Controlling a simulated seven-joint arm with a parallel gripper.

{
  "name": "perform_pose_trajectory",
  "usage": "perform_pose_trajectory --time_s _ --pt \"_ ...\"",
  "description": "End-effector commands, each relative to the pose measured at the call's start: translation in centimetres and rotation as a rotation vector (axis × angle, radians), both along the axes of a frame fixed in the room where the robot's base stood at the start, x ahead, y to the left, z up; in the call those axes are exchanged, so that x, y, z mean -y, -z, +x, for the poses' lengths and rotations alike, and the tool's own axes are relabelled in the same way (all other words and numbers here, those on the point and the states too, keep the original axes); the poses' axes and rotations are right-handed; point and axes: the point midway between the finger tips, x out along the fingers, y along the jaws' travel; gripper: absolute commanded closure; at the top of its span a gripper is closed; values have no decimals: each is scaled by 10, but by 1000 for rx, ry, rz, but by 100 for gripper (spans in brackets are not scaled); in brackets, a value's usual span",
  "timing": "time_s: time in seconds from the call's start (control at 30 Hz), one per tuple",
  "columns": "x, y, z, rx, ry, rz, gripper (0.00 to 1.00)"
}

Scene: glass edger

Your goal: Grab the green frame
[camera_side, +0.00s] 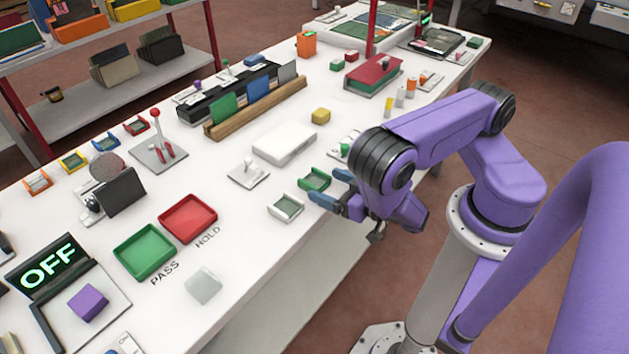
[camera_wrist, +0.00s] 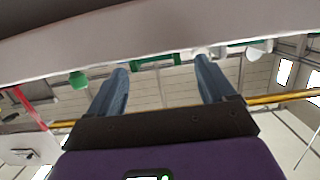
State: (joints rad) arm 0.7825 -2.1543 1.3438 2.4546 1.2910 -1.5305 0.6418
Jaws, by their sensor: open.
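The green frame (camera_side: 314,179) is a small, square, shallow piece on the white table near its front edge. In the side view, my gripper (camera_side: 333,188) is just right of it, low at the table edge. Its two blue fingers are apart, with nothing seen held between them. In the wrist view the view is tilted, with the table along the top; a green strip that looks like the frame (camera_wrist: 158,60) shows between and beyond the fingertips (camera_wrist: 162,66). I cannot tell whether a finger touches the frame.
A white frame (camera_side: 286,207) lies just left of the green one. A white box (camera_side: 284,143) and a white lever plate (camera_side: 248,174) lie behind. A green-knobbed switch (camera_side: 345,146) stands close to my wrist.

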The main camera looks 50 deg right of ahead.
Motion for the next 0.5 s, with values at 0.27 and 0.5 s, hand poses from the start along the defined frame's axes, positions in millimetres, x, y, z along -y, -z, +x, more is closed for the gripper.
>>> perform_pose_trajectory --time_s 0.27,0.5 --pt "0 2 13 0 4 2 17" --pt "0 7 38 1 5 3 17"
